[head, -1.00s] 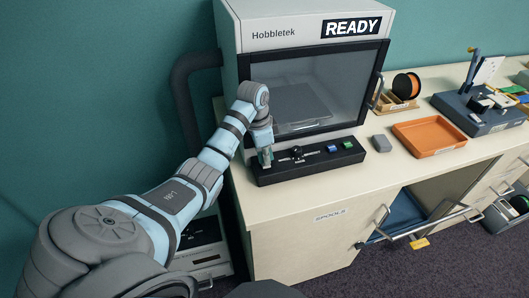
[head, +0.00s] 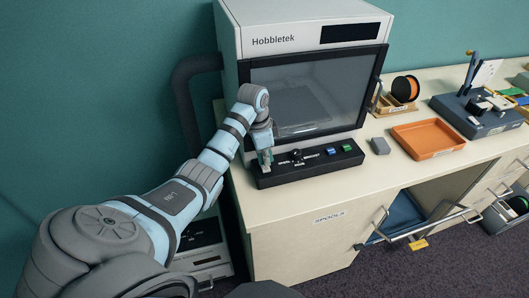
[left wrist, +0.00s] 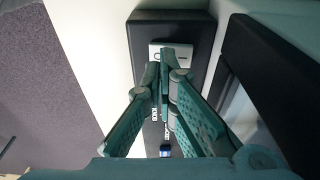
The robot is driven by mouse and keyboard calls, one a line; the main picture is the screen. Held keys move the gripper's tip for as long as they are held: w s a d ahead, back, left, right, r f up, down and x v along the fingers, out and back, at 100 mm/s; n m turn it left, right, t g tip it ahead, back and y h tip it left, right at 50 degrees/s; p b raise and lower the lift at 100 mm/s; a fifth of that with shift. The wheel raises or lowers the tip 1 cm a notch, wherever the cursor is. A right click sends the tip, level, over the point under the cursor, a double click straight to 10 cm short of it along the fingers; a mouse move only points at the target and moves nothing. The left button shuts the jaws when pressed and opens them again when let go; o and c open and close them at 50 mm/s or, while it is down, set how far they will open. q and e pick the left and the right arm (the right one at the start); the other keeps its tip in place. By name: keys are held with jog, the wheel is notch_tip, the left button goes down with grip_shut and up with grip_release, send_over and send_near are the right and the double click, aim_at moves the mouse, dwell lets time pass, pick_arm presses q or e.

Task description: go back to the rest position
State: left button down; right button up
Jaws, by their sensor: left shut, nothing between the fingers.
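My left gripper (head: 266,160) is shut and empty. In the head view it points down at the left end of the black control panel (head: 310,163) in front of the Hobbletek machine (head: 305,40). In the left wrist view the gripper fingers (left wrist: 160,75) are together over the panel, close to a light plate (left wrist: 180,56) on it. I cannot tell whether the fingertips touch it. The panel also has a black knob (head: 296,156), a blue button (head: 331,152) and a green button (head: 347,148). The machine's display (head: 350,32) is dark. My right gripper is not in view.
A small grey block (head: 380,146) and an orange tray (head: 428,139) stand to the right on the counter (head: 290,202). Farther right are a spool holder (head: 396,104) and a dark blue tool base (head: 478,115). A drawer (head: 430,231) stands open below the counter. A dark pipe (head: 182,110) runs beside the machine.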

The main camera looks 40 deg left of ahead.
pick_arm(q)
notch_tip(320, 180, up, 5)
jog(key=p, duration=0.3)
jog(key=shift+f+p, duration=0.15)
jog(key=shift+p, duration=0.15)
jog(key=shift+r, duration=0.35)
